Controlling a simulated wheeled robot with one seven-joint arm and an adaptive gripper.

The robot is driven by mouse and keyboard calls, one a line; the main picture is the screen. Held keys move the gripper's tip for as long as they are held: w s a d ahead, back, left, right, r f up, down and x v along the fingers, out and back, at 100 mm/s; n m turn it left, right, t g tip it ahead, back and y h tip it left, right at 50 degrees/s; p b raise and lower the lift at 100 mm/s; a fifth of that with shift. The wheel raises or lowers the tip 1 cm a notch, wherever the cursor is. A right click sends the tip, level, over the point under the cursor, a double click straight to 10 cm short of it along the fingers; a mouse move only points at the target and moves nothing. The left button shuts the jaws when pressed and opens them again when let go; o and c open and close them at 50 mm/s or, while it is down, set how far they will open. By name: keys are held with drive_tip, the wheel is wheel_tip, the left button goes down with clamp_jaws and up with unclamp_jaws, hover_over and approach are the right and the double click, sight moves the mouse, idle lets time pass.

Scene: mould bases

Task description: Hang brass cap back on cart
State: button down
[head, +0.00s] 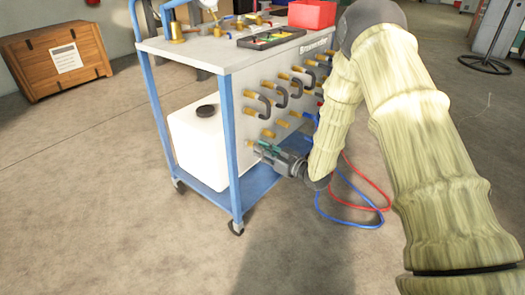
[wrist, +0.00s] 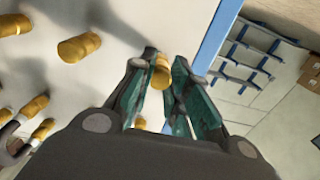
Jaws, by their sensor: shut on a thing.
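My gripper (head: 268,151) is at the side of the cart (head: 226,140), low near its front blue post. In the wrist view the green-lined fingers (wrist: 163,82) are shut on a small brass cap (wrist: 161,72), whose end shows between the fingertips. The cart's white side panel (wrist: 110,25) carries rows of brass pieces (wrist: 79,47), some with dark hooked parts (head: 281,97). The held cap is close to the panel; I cannot tell whether it touches it or a peg there.
A white jug (head: 190,150) with a black lid stands on the cart's lower shelf. Red and blue hoses (head: 368,205) lie on the floor to the right. A red bin (head: 312,14) and a tool tray (head: 270,38) are on top. A wooden crate (head: 50,70) stands at left.

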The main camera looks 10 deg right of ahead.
drive_tip(key=shift+w+a, duration=0.25)
drive_tip(key=shift+w, duration=0.15)
idle(0.4)
drive_tip(key=c, duration=1.3)
unclamp_jaws()
drive_tip(key=shift+o, duration=0.5)
drive_tip(key=o, duration=0.3)
drive_tip(key=shift+p+v, duration=1.4)
drive_tip(key=shift+v, duration=2.1)
